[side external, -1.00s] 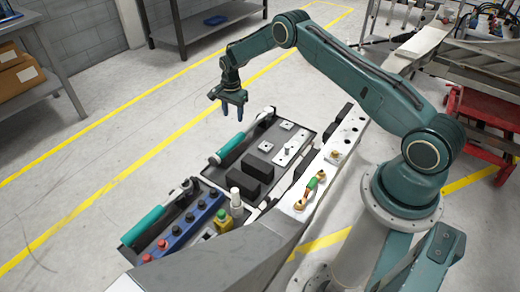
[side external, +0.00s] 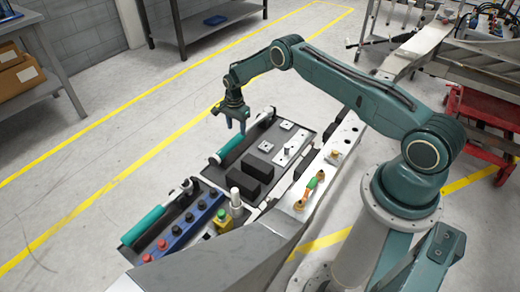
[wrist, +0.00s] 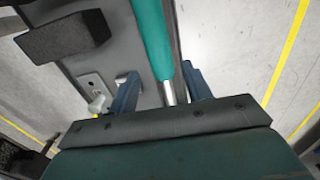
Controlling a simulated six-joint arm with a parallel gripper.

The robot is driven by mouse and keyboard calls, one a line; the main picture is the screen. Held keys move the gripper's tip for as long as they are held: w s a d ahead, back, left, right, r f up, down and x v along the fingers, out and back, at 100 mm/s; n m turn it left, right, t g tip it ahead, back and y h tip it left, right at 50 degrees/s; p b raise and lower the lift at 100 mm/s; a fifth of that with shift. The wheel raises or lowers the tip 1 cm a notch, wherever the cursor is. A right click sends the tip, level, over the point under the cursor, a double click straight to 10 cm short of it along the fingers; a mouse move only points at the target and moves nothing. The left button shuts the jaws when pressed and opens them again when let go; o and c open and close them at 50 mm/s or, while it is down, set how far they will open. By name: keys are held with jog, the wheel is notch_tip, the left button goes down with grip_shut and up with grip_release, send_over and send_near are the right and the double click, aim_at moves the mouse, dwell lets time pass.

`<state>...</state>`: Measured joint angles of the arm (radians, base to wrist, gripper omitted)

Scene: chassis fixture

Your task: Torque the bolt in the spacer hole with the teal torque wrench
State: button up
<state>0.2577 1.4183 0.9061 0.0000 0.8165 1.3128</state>
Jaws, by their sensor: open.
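A torque wrench with a teal handle (side external: 230,150) lies along the left edge of the dark tray, its metal shaft reaching toward the back. A second teal-handled wrench (side external: 143,226) lies in the front tray. My gripper (side external: 236,130) is open and low over the rear wrench. In the wrist view, its blue fingers (wrist: 160,80) stand on either side of the wrench (wrist: 153,38), around the end of the handle and the metal shaft. Small metal plates (side external: 290,150) lie on the tray; which one is the spacer, and the bolt in its hole, are too small to tell.
Black blocks (side external: 245,189) sit on the tray beside the wrench. A blue strip with several knobs (side external: 190,228), a white-capped bottle (side external: 236,200) and a yellow-green item (side external: 223,220) stand in front. A pale rail with an orange-green part (side external: 314,185) is at right. Floor at left is clear.

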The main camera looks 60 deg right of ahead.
aim_at(237, 136)
jog(key=shift+f, duration=3.75)
grip_shut()
jog(key=shift+w+r, duration=0.15)
jog(key=shift+r, duration=3.5)
